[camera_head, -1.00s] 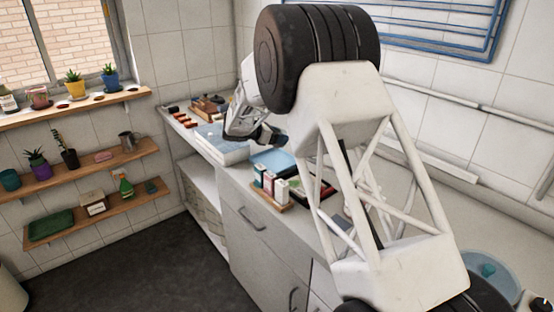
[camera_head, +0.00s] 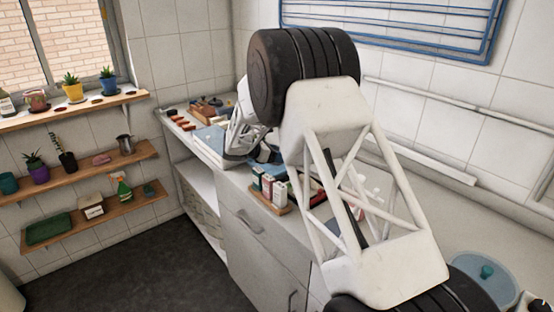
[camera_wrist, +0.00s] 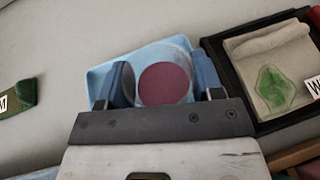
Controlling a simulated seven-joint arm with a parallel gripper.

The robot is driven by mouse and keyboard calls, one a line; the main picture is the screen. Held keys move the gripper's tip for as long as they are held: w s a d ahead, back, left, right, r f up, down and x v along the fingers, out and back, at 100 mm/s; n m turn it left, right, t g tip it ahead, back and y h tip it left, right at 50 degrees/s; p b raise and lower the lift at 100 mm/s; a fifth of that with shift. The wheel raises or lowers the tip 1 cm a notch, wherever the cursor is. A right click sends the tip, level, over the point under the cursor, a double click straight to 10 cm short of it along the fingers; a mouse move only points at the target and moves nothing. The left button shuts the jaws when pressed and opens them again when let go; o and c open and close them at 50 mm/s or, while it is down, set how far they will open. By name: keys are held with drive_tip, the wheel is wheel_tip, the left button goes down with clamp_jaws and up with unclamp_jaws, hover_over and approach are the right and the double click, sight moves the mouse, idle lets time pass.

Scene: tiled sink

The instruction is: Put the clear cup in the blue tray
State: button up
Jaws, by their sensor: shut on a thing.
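My gripper (camera_wrist: 165,75) is shut on the clear cup (camera_wrist: 164,82), which sits between its two blue-grey fingers in the wrist view. A dark red disc shows in the cup, with the clear rim around it. The light blue tray (camera_wrist: 97,75) lies behind and below the cup in the wrist view. I cannot tell whether the cup touches the tray floor. In the head view my gripper (camera_head: 264,153) is low over the counter, and it hides the cup and most of the tray.
A black tray (camera_wrist: 240,90) with a beige cloth and a green translucent piece lies right of the blue tray in the wrist view. A green labelled object (camera_wrist: 20,97) lies at left. Small cartons (camera_head: 270,187) stand near the counter's front edge.

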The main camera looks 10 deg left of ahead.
drive_tip(key=shift+f, duration=1.05)
drive_tip(key=shift+f, duration=0.15)
drive_tip(key=o, duration=1)
drive_tip(key=shift+s+a+r, duration=0.1)
drive_tip(key=shift+r, duration=0.1)
drive_tip(key=v, duration=1.1)
drive_tip(key=shift+s+a+r, duration=0.1)
drive_tip(key=shift+a+r, duration=0.1)
drive_tip(key=shift+a, duration=0.05)
